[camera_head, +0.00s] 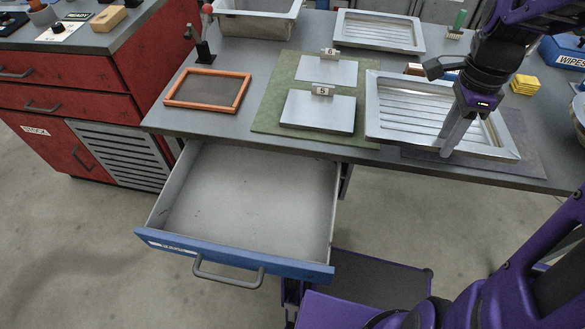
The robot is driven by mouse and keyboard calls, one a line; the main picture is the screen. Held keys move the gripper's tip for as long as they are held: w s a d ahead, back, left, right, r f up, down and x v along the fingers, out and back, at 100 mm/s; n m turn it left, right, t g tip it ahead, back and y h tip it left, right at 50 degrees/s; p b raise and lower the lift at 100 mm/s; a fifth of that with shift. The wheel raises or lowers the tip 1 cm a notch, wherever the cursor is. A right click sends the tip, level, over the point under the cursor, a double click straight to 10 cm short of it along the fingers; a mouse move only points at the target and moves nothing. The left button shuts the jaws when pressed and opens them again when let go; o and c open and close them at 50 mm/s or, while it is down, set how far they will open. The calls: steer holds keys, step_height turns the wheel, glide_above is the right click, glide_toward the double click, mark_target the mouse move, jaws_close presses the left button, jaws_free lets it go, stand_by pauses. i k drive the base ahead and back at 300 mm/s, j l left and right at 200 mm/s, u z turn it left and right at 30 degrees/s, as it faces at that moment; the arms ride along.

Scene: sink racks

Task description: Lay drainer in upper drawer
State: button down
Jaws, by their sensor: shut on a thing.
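The drainer, a silver ribbed metal tray (397,112), is at the front right of the grey workbench, over a dark mat. My gripper (447,150) points down at its front rim and is shut on that rim. The fingers hide part of the rim and ribs. I cannot tell whether the tray is lifted off the mat. The upper drawer (240,262), with a blue front and grey handle, is pulled out below the bench to the left. Its inside is empty.
Two metal plates tagged 6 (328,70) and 5 (318,110) lie on a green mat (268,112) left of the drainer. An orange-framed panel (208,88) lies farther left. A second ribbed tray (380,32) and a grey basin (255,22) are behind.

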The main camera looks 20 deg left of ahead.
mark_target(251, 210)
steer(key=k+j, duration=0.15)
steer(key=j, duration=0.25)
steer(key=k+j+u, duration=0.1)
steer(key=j, duration=0.3)
steer(key=k+j, duration=0.25)
steer(key=j, duration=0.15)
steer(key=k+j+u, duration=0.1)
steer(key=j, duration=0.3)
